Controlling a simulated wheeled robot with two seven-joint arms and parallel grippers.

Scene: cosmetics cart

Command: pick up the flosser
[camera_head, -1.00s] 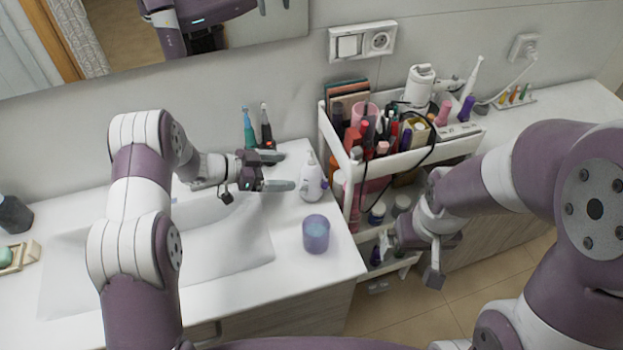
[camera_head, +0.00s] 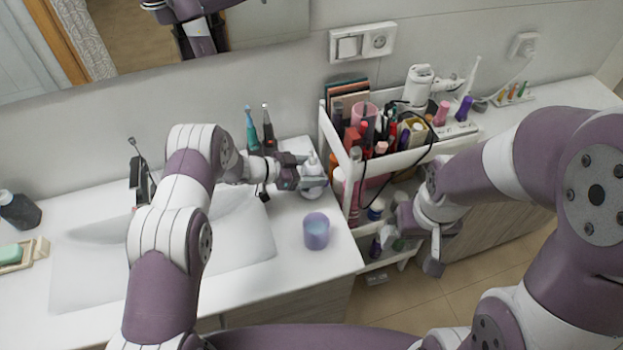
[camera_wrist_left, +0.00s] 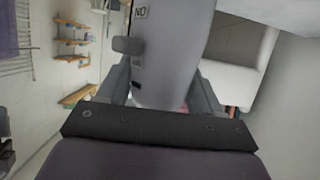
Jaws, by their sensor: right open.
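A white, bottle-like thing (camera_head: 313,192) stands upright on the counter beside the cart; I cannot tell for sure that it is the flosser. My left gripper (camera_head: 312,177) is at its upper part, with fingers on both sides. In the left wrist view its pale body (camera_wrist_left: 172,55) fills the space between the fingers (camera_wrist_left: 162,92). Whether they press on it cannot be told. My right gripper (camera_head: 412,248) is open in front of the cart's lower part.
The cart (camera_head: 345,160) is crowded with cosmetics, and a white device (camera_head: 419,85) stands at its back. A purple cup (camera_head: 316,232) stands near the counter's front edge. Two electric toothbrushes (camera_head: 251,130) stand behind my left gripper. The sink (camera_head: 240,240) is at the left.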

